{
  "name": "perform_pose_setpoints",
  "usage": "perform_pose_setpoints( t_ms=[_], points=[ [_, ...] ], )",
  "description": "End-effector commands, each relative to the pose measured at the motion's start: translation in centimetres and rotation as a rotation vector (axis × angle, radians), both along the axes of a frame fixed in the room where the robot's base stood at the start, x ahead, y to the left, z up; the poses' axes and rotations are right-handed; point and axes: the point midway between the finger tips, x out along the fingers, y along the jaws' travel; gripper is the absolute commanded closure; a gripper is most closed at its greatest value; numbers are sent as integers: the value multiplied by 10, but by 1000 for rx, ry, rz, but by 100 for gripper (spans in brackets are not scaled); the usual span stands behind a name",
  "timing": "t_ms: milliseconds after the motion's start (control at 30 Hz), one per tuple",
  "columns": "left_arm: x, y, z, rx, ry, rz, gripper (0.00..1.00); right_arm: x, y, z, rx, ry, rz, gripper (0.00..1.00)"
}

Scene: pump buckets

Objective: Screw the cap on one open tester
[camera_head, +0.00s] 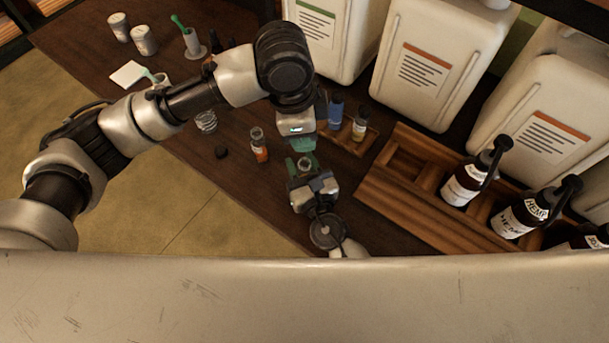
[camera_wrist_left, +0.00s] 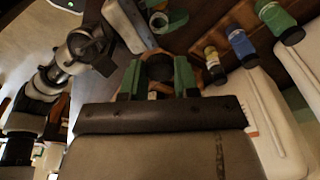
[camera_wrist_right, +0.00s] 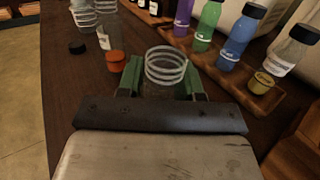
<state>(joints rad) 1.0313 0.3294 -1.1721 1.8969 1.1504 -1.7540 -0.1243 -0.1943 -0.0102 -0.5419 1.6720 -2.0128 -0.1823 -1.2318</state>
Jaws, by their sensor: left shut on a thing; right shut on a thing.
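My right gripper (camera_head: 304,172) is shut on an open clear glass tester, whose threaded neck (camera_wrist_right: 165,66) faces up between the green fingers in the right wrist view. My left gripper (camera_head: 302,142) is just beyond and above it in the head view. In the left wrist view its green fingers are shut on a dark round cap (camera_wrist_left: 157,67). The held tester's open rim (camera_wrist_left: 159,20) also shows there, apart from the cap. Another open tester (camera_head: 259,146) with orange contents stands on the table, left of the grippers. A loose black cap (camera_head: 221,152) lies left of it.
Several capped bottles, one blue (camera_head: 335,112), stand in a wooden tray behind the grippers. A wooden rack (camera_head: 400,193) with black pump bottles (camera_head: 468,183) is at right. Large white canisters (camera_head: 415,70) stand behind. Clear glassware (camera_head: 206,122) stands at left.

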Motion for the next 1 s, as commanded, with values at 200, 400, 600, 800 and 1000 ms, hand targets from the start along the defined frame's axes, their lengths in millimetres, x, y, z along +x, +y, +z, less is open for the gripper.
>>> perform_pose_setpoints(
  t_ms=[200,400,600,800,1000],
  points=[
    [0,0,-12,2,2,1,91,0,0,0,0,0,0,100],
    [0,1,-42,3,3,2,91,0,0,0,0,0,0,100],
    [0,0,-50,1,-1,0,91,0,0,0,0,0,0,100],
    [0,0,-50,1,-1,0,91,0,0,0,0,0,0,100],
    [0,0,-50,1,0,0,91,0,0,0,0,0,0,100]
  ],
)
